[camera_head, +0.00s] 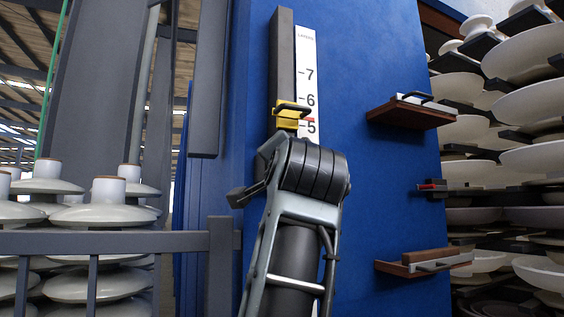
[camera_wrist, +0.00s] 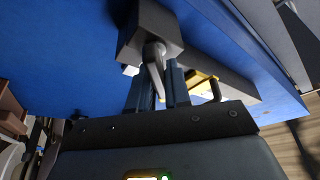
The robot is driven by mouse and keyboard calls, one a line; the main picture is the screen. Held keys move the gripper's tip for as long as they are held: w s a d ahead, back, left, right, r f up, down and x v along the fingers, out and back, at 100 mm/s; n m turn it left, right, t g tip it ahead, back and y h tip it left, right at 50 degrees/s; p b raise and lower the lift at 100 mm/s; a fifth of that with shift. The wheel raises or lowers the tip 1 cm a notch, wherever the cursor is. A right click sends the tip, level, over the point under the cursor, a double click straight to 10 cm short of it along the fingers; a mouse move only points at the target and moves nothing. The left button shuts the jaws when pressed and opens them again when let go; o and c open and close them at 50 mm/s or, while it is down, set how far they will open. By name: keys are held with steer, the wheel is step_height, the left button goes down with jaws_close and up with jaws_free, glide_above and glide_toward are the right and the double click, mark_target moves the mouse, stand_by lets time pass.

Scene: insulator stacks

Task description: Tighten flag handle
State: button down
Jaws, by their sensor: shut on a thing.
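The flag handle (camera_wrist: 154,62) is a grey lever on a round boss, fixed to a dark block (camera_wrist: 138,38) against the blue panel in the wrist view. My gripper (camera_wrist: 157,85) has its two dark fingers on either side of the lever, shut on it. In the head view my arm covers the handle and most of the gripper. The dark rail (camera_head: 283,60) runs up the blue panel above my arm. A yellow slider (camera_head: 287,117) with a dark pull sits on the rail, beside a white scale (camera_head: 306,60). The slider also shows in the wrist view (camera_wrist: 204,86), right of the fingers.
The blue panel (camera_head: 390,165) carries two brown ledges with handles, an upper one (camera_head: 408,115) and a lower one (camera_head: 420,263). A small red-marked fitting (camera_head: 432,187) sits between them. A grey railing (camera_head: 110,242) and white insulator stacks (camera_head: 105,215) stand at left; more stacks fill the right.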

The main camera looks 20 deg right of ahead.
steer(key=m+g, duration=0.1)
steer(key=m, duration=0.1)
steer(key=m+g+h, duration=0.1)
steer(key=m, duration=0.2)
steer(key=shift+f+b, duration=0.15)
steer(key=shift+b, duration=0.15)
steer(key=m+g, duration=0.1)
steer(key=m, duration=0.3)
steer(key=shift+d+f+g, duration=0.15)
steer(key=shift+g, duration=0.25)
steer(key=shift+m, duration=0.5)
steer(key=c, duration=1.2)
jaws_free()
steer(key=shift+o, duration=0.2)
